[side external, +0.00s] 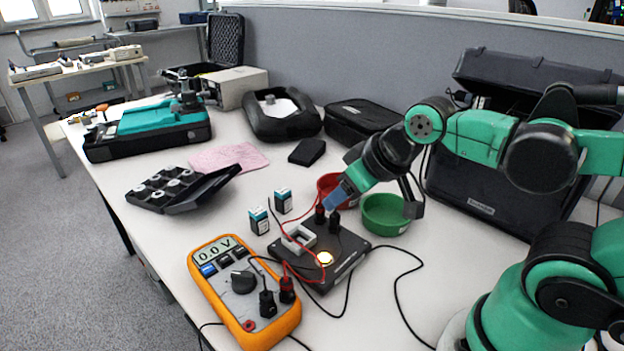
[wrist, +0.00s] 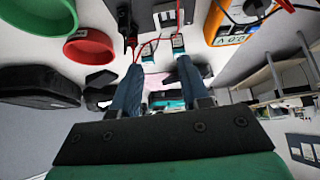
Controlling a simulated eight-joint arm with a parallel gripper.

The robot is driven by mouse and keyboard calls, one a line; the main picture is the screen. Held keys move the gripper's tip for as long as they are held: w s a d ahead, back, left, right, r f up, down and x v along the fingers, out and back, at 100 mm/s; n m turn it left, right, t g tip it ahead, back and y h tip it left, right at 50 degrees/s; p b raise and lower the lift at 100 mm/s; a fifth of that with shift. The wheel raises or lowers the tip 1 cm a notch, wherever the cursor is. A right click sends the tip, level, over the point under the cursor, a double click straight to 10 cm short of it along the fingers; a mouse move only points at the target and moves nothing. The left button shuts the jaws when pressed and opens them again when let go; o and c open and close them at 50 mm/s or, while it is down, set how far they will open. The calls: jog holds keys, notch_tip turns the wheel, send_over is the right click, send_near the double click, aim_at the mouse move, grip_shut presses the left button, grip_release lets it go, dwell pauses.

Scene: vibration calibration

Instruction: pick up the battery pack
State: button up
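Two small box-shaped battery packs with white, teal and dark faces stand upright on the table. The nearer battery pack (side external: 259,221) is left of the black test board (side external: 345,262); the other battery pack (side external: 283,201) is just behind it. In the wrist view they show beyond the fingertips, one battery pack (wrist: 178,43) near the right finger and the other (wrist: 146,50) farther left. My gripper (side external: 335,202) is above the back of the test board, right of both packs. Its blue fingers (wrist: 159,64) are apart with nothing held between them.
The board carries an empty-looking white square holder (side external: 299,238), a lit lamp (side external: 325,258) and upright plugs with red and black leads. An orange multimeter (side external: 245,292) reads 0.0 V. A red bowl (side external: 330,183) and green bowl (side external: 385,214) stand close by my gripper.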

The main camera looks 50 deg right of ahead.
jog(key=o, duration=0.4)
jog(key=g, duration=0.4)
send_near(258, 210)
jog(key=s+d+r, duration=0.1)
jog(key=s+r, duration=0.1)
jog(key=s, duration=0.2)
jog(key=w+f+g, duration=0.1)
jog(key=w+f, duration=0.1)
jog(key=w+f+g, duration=0.1)
jog(key=w+f, duration=0.1)
jog(key=w+a+f+g, duration=0.1)
jog(key=w+f, duration=0.1)
jog(key=f, duration=0.1)
jog(key=shift+w, duration=0.35)
jog(key=shift+f, duration=2.95)
